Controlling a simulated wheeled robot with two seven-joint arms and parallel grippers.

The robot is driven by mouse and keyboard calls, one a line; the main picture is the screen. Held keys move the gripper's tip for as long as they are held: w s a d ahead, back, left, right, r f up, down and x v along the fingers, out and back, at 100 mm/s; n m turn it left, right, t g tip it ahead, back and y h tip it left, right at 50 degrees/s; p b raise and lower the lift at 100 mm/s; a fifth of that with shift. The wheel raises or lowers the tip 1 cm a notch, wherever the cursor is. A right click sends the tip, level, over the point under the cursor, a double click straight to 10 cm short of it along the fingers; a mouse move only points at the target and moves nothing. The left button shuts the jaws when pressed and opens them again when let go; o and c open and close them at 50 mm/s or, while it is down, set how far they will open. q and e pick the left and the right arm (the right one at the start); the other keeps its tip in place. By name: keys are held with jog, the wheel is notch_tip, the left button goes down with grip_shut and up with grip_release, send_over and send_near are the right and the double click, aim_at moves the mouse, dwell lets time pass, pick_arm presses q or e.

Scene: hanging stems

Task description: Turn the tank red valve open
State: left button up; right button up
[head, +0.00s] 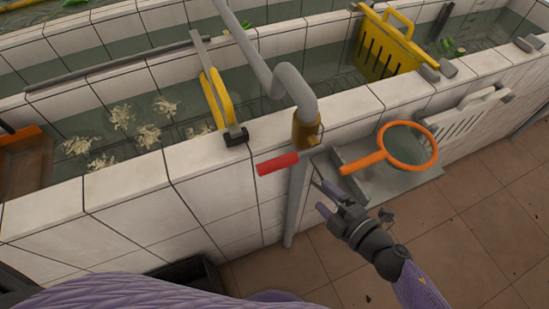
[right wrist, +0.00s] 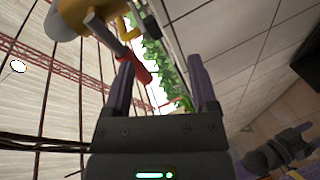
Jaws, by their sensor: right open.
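The red valve handle (head: 277,163) sticks out to the left from the brass-coloured fitting (head: 306,130) at the foot of a grey pipe (head: 292,80) on the tank's tiled wall. My right gripper (head: 322,197) is open and empty, below and to the right of the handle and apart from it in the head view. In the right wrist view the red handle (right wrist: 138,68) shows beyond the open fingers (right wrist: 160,75), closer to the left finger. My left gripper is not in view.
An orange-rimmed net (head: 408,146) lies on a grey ledge (head: 385,180) right of the pipe, close to my right gripper. Yellow dividers (head: 383,44) stand in the water-filled tank (head: 150,100). A vertical pipe (head: 296,200) runs down beside the wall. Tiled floor (head: 470,240) is open at right.

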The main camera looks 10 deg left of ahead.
aim_at(279, 169)
jog(key=s+a+r+n+g+y, duration=0.2)
jog(key=a+r+n, duration=0.1)
jog(key=r+n, duration=0.25)
jog(key=shift+m+y, duration=0.25)
jog(key=shift+y, duration=0.15)
jog(key=x, duration=1)
jog(key=shift+w+a+r, duration=0.2)
grip_shut()
